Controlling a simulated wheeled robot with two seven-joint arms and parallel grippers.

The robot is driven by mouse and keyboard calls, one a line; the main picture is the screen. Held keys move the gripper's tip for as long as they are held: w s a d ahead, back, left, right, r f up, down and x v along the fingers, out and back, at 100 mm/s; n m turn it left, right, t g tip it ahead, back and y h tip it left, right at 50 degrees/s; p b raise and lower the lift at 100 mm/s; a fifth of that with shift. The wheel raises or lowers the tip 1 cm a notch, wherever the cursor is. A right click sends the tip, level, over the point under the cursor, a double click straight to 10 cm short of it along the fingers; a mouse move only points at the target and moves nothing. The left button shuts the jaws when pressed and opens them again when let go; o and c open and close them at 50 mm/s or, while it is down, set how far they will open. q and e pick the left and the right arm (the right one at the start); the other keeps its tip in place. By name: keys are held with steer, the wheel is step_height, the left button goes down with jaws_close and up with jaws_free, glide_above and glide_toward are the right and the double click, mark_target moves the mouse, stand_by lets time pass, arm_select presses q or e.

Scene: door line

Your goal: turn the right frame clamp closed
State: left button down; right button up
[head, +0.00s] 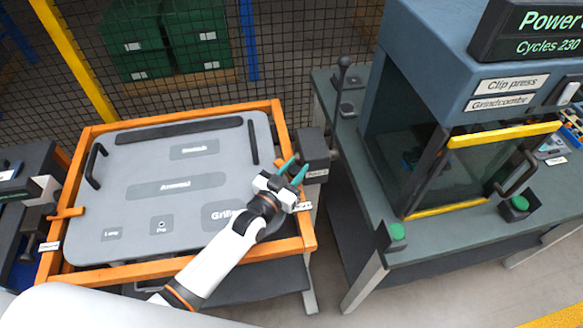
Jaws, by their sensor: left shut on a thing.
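The orange frame (180,273) holds a grey door panel (150,160) on its stand. My left gripper (297,167), with teal fingers, reaches across the panel to the frame's right side. It is shut on the right frame clamp, which is mostly hidden by the fingers and wrist, so I cannot tell how far it is turned. A small white label (303,206) shows just below the gripper. The left frame clamp (68,212) is an orange bar on the left side, lying across the frame onto the panel edge. My right gripper is not in view.
A dark block (313,150) stands right beside the gripper, outside the frame. Further right is a bench (350,190) with a clip press (430,80), green buttons (397,231) and a black lever (343,75). A mesh fence and green crates (195,40) are behind.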

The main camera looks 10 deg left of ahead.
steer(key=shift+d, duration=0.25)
arm_select(q)
steer(key=c, duration=1)
jaws_free()
steer(key=shift+c, duration=0.2)
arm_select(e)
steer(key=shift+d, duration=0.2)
arm_select(q)
steer(key=b+v, duration=0.3)
steer(key=v, duration=0.8)
steer(key=shift+f, duration=0.15)
steer(key=shift+s+a, duration=0.15)
steer(key=shift+s, duration=0.35)
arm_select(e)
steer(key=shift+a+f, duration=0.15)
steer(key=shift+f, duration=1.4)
